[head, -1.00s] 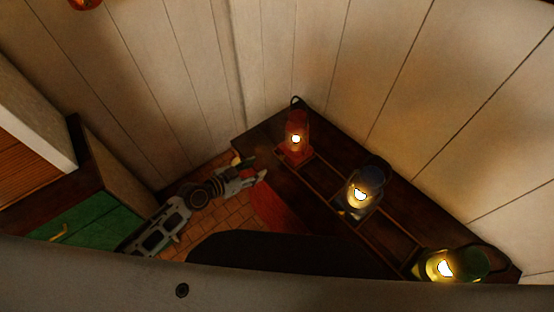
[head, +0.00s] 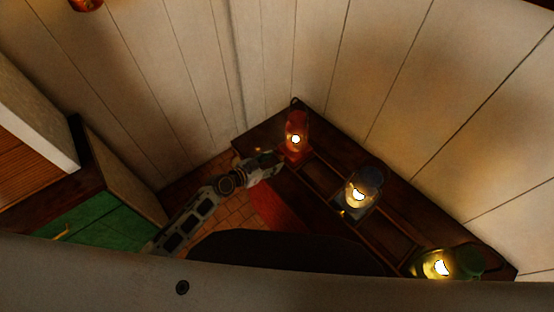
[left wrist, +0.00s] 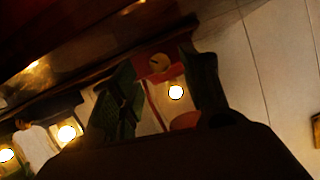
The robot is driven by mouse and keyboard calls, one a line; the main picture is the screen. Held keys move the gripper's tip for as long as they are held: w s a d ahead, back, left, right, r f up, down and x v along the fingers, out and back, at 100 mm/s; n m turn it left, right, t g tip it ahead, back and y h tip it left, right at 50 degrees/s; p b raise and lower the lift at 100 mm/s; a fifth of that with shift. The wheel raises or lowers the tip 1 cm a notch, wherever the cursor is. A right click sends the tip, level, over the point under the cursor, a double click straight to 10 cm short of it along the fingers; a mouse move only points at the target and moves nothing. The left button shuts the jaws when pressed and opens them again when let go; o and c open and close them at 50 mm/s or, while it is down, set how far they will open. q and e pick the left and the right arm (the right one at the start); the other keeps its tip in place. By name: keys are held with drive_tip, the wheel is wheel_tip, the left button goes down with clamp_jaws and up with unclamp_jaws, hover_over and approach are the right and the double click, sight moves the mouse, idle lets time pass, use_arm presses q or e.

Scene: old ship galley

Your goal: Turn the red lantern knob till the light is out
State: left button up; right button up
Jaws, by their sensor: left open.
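The red lantern (head: 297,123) stands at the far end of the dark wooden shelf (head: 262,137), and its light is on. In the left wrist view, the lantern's red base (left wrist: 143,60) carries a small brass-coloured round knob (left wrist: 158,63). The lantern's bright flame also shows there (left wrist: 176,92). My left gripper (head: 280,158) is open, just left of the lantern's base. In the left wrist view its two dark fingers (left wrist: 158,60) stand apart, with the knob in the gap between them. Contact with the knob cannot be told. My right gripper is not in view.
A dark blue-grey lit lantern (head: 366,184) and a green lit lantern (head: 467,262) stand along the same shelf, nearer me. Plank walls rise behind the shelf. A green-fronted cabinet (head: 98,228) is at the left, with tiled floor between.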

sight(280, 158)
use_arm(q)
drive_tip(key=shift+x, duration=1.75)
clamp_jaws()
drive_tip(key=shift+f+n+b, duration=0.1)
drive_tip(key=shift+n+b, duration=0.2)
drive_tip(key=shift+b, duration=0.3)
drive_tip(key=shift+w+a+n+g+h+b, duration=0.15)
drive_tip(key=shift+n+g+h+b, duration=0.8)
drive_tip(key=shift+b, duration=1.15)
drive_tip(key=shift+t+y, duration=0.25)
